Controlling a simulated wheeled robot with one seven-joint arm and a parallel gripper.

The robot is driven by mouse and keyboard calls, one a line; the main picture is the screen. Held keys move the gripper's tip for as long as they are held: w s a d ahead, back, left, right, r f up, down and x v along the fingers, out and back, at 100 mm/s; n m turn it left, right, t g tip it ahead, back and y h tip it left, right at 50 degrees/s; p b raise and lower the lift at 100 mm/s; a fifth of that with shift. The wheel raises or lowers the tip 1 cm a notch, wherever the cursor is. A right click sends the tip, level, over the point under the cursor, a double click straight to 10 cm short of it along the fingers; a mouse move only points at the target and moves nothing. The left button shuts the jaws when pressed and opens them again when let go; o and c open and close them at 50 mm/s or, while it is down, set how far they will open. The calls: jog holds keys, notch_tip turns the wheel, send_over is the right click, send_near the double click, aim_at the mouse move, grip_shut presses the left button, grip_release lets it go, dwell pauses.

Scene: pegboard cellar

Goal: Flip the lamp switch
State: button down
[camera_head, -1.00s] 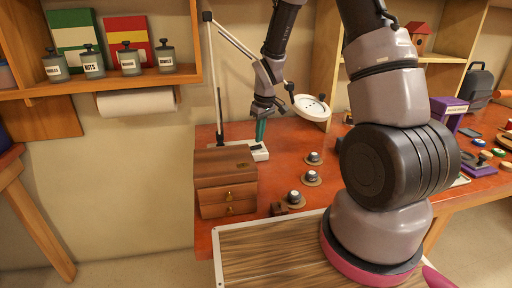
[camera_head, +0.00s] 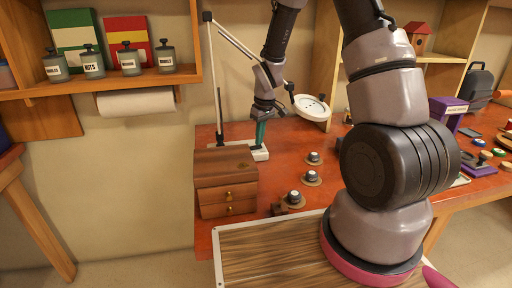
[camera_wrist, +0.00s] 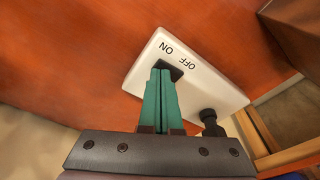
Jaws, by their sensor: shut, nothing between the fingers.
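The lamp has a white base (camera_head: 262,153) on the table, a tall post (camera_head: 218,85), a slanted arm and a round white head (camera_head: 312,107). In the wrist view the white base (camera_wrist: 225,88) carries the words ON and OFF beside a dark switch (camera_wrist: 173,70). My gripper (camera_head: 260,134) points down over the base, its green fingers closed together. In the wrist view the fingertips (camera_wrist: 161,70) are at the switch and partly cover it. I cannot tell whether they touch it, nor which way the switch is set.
A wooden drawer box (camera_head: 226,182) stands close in front of the lamp base. Several small knob-like weights (camera_head: 312,178) sit on the orange table (camera_head: 275,175) to the right. A shelf with canisters (camera_head: 131,62) hangs at upper left.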

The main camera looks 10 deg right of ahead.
jog(key=shift+f, duration=0.35)
jog(key=shift+r, duration=3.55)
jog(key=s+d+r+m+t, duration=0.15)
jog(key=s+r, duration=0.25)
jog(key=r, duration=0.4)
jog(key=s+d+r+m+t, duration=0.1)
jog(key=s+d+r+m, duration=0.2)
jog(key=r, duration=0.6)
jog(key=s+r+m+t, duration=0.1)
jog(key=s+r+m, duration=0.1)
jog(key=s+r, duration=0.3)
jog(key=s+d+r+m+t+y, duration=0.1)
jog(key=s+r, duration=0.4)
jog(key=s, duration=0.7)
jog(key=m+t, duration=0.1)
jog(key=m, duration=0.1)
jog(key=shift+m, duration=0.35)
